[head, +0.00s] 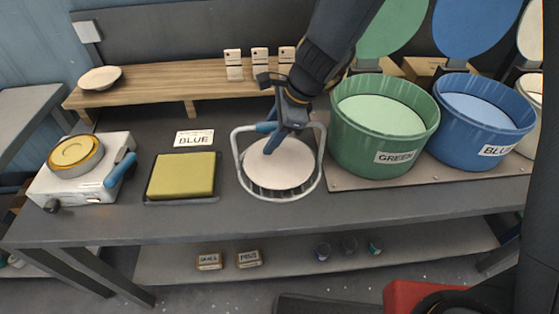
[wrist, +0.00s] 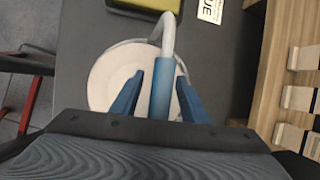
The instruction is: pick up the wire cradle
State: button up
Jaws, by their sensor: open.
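The wire cradle (head: 239,172) stands on the dark table, a grey wire frame with a blue grip on its top handle. A white plate (head: 272,177) sits inside it. In the wrist view the blue grip (wrist: 163,92) lies between the two blue fingers of my gripper (wrist: 160,100), with a small gap visible on each side. My gripper (head: 275,140) is open and reaches down over the cradle from the upper right. In the wrist view the plate (wrist: 108,75) shows below the fingers; the cradle's lower part is largely hidden.
The green tub (head: 372,160) and blue tub (head: 480,145) stand close on the right with lids raised. A yellow pad (head: 180,176), a "BLUE" card (head: 194,138) and a hotplate unit (head: 95,185) are to the left. A wooden shelf (head: 160,85) runs behind.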

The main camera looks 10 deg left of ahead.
jog(key=c, duration=1)
grip_shut()
jog(key=shift+r, duration=0.2)
